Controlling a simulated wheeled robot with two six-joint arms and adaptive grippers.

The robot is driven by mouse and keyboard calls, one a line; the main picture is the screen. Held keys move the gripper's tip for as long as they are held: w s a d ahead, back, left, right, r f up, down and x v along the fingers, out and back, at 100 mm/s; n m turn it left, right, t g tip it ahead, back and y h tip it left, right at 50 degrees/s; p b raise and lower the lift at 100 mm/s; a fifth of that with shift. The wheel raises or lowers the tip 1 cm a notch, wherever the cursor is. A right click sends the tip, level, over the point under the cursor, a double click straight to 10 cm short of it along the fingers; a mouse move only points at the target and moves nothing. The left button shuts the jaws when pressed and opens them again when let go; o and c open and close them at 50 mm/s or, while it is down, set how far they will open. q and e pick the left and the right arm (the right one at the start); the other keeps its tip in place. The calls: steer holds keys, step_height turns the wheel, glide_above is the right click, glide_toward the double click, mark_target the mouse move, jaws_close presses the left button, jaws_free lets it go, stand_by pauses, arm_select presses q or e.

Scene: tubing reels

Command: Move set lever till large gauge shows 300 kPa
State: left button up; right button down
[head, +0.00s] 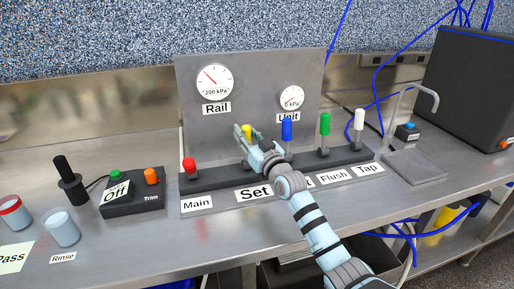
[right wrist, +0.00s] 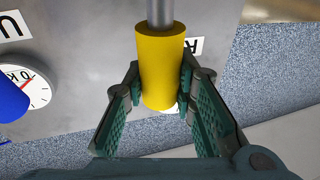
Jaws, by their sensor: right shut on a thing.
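The large gauge (head: 214,82), labelled Rail, reads 200 kPa with a red needle. The yellow-handled set lever (head: 248,130) stands behind the Set label (head: 254,194). My right gripper (head: 244,133) is at the yellow handle, which it partly hides in the head view. In the right wrist view the yellow handle (right wrist: 161,65) is between the two fingers (right wrist: 160,100), which are shut on it. My left gripper is not in view.
The smaller Unit gauge (head: 291,98) reads 0 kPa. A red lever (head: 189,165) stands left of the set lever; blue (head: 287,131), green (head: 325,125) and white (head: 359,120) levers stand to its right. A Trim box (head: 131,196) bears an Off label.

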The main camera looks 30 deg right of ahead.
steer(key=shift+s+a+f+t+b, duration=0.1)
steer(key=shift+s+f+t+b, duration=0.2)
steer(key=shift+f+b, duration=0.25)
steer(key=shift+s+r+b, duration=0.2)
steer(key=shift+r+b, duration=0.05)
steer(key=shift+b, duration=0.05)
steer(key=shift+s+r+t, duration=0.1)
steer(key=shift+r+t, duration=0.05)
steer(key=shift+t, duration=0.15)
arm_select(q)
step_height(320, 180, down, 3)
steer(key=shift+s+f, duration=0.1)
arm_select(e)
steer(key=shift+r, duration=0.1)
steer(key=c, duration=1.3)
jaws_free()
steer(key=shift+a, duration=0.1)
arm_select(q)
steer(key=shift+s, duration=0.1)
arm_select(e)
steer(key=shift+n, duration=0.3)
steer(key=shift+s, duration=0.25)
steer(key=v, duration=1.1)
steer(key=shift+s, duration=0.2)
